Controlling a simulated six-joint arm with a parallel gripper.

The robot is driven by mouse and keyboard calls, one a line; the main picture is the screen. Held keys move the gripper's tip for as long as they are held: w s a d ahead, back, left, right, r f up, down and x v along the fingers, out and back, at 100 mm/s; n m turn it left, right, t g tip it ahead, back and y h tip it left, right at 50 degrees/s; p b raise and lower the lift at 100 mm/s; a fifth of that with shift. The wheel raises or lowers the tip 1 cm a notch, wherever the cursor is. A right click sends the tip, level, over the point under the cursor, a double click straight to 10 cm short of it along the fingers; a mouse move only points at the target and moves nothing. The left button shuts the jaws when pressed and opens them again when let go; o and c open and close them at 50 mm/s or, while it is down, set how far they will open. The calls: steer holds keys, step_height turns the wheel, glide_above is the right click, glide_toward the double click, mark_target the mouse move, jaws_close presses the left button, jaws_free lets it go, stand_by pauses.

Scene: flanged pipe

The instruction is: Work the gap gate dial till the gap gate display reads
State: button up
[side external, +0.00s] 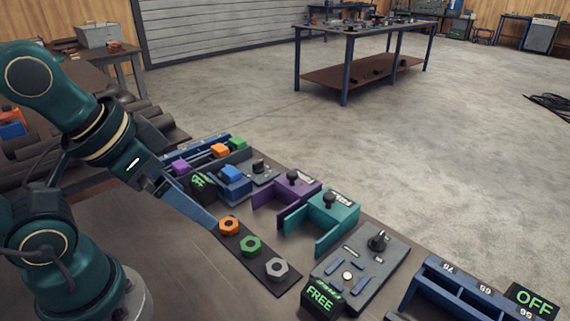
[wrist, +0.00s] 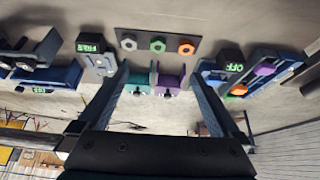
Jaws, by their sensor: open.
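A grey panel (side external: 362,266) at front right carries a black dial knob (side external: 378,241), blue bars and a pale round button. A black display (side external: 320,297) at its near end reads FREE in green. I cannot tell for sure that these are the gap gate's, as the small labels are unreadable. The FREE display (wrist: 90,47) and its panel (wrist: 98,63) show at upper left in the wrist view. My gripper (side external: 205,215) is left of this panel, by the nut strip, apart from the dial. In the wrist view my gripper (wrist: 160,75) has its blue fingers wide apart, empty between them.
A dark strip holds orange (side external: 229,225), green (side external: 250,245) and grey (side external: 277,268) nuts. Purple (side external: 286,192) and teal (side external: 326,215) brackets stand behind it. A blue rack (side external: 470,290) with an OFF display (side external: 533,300) is at right. Another OFF display (side external: 198,180) is at left.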

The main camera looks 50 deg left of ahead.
steer(key=c, duration=0.9)
steer(key=w+r+m+t, duration=0.1)
steer(key=w+r+m, duration=0.1)
steer(key=w+r, duration=0.15)
steer(key=n+g, duration=0.2)
glide_above(258, 161)
steer(key=s, duration=0.3)
steer(key=f, duration=1.2)
steer(key=shift+w+f, duration=0.1)
steer(key=shift+w, duration=0.1)
steer(key=shift+x, duration=2.3)
